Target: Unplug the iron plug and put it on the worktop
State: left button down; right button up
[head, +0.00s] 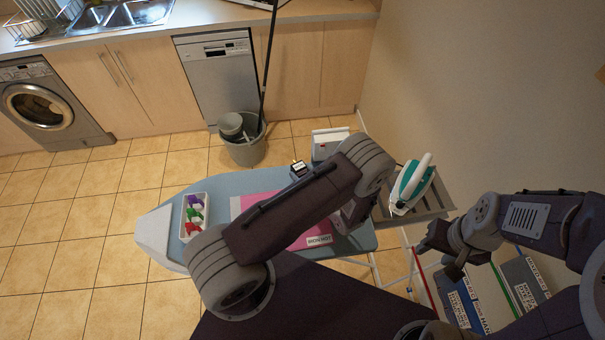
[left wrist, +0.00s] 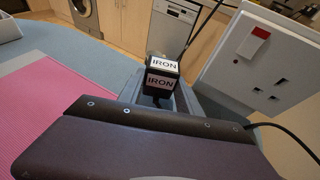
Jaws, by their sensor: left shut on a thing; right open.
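The iron plug (left wrist: 161,80) is a black block with white IRON labels. It also shows in the head view (head: 299,168), left of the socket. My left gripper (left wrist: 163,96) is shut on it; in the head view my arm hides the fingers. The white socket box (left wrist: 265,62) has a red switch and bare slots; the plug is apart from it. The socket box stands behind the ironing board in the head view (head: 328,142). I cannot tell whether the plug touches a surface. My right gripper (head: 438,255) is open and empty, right of the board.
The blue ironing board (head: 228,186) carries a pink cloth (head: 318,240) and a white tray (head: 206,232) of coloured items. The iron (head: 412,184) stands at its right end. A kitchen worktop (head: 205,20) runs along the back. A bucket (head: 247,150) stands on the floor. A black cable (left wrist: 285,130) runs at right.

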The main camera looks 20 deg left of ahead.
pick_arm(q)
jog(key=shift+f+b, duration=0.35)
jog(key=shift+f, duration=0.1)
pick_arm(e)
jog(key=shift+f, duration=0.35)
pick_arm(q)
jog(key=c, duration=0.7)
grip_release()
jog(key=shift+r, duration=0.1)
jog(key=shift+c, duration=0.2)
jog(key=shift+d, duration=0.1)
jog(key=b+v, duration=0.1)
jog(key=v, duration=0.8)
jog(key=shift+b, duration=0.4)
pick_arm(e)
jog(key=shift+f, duration=0.95)
